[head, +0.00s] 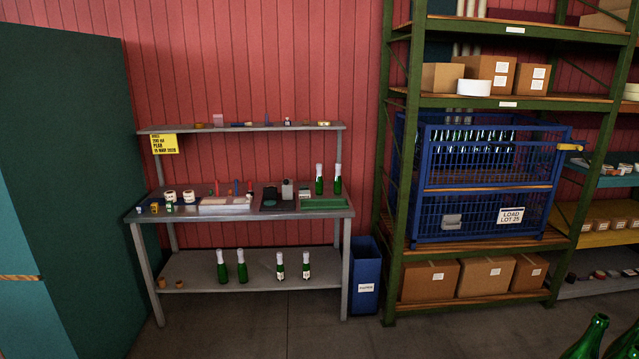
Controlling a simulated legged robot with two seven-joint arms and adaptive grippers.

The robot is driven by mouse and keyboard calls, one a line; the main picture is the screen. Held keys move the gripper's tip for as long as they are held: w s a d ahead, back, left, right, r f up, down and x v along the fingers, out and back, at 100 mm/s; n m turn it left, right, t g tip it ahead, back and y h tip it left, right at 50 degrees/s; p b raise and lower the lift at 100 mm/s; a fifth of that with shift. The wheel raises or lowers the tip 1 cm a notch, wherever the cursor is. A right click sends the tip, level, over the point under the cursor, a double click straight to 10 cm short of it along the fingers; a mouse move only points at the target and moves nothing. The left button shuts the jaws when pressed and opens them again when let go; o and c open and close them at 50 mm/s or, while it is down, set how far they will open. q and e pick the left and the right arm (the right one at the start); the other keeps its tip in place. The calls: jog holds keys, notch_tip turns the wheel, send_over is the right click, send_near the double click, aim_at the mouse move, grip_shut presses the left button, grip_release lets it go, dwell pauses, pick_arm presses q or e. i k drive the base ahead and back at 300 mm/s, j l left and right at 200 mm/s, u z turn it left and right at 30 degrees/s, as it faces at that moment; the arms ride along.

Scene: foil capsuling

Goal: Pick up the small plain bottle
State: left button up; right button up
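Several green bottles stand around a metal workbench; I cannot tell for sure which is the small plain bottle. On the bench's lower shelf are two bottles with pale tops and no clear label, a left one (222,270) and a right one (242,270). Beside them stand two bottles with pale marks, one (280,268) and another (306,268). Two more pale-topped bottles, one (319,185) and another (338,185), stand upright at the green tray (324,204) on the bench top. Neither gripper is in view.
Green bottle tops (592,338) show close by at the bottom right. A blue bin (365,280) stands right of the workbench (240,215). A green rack (412,150) holds boxes and a blue cage (480,185) of bottles. The floor before the bench is clear.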

aim_at(318, 182)
jog(key=i+z, duration=0.15)
jog(key=i, duration=0.55)
jog(key=i+j+z, duration=0.2)
jog(key=i, duration=0.45)
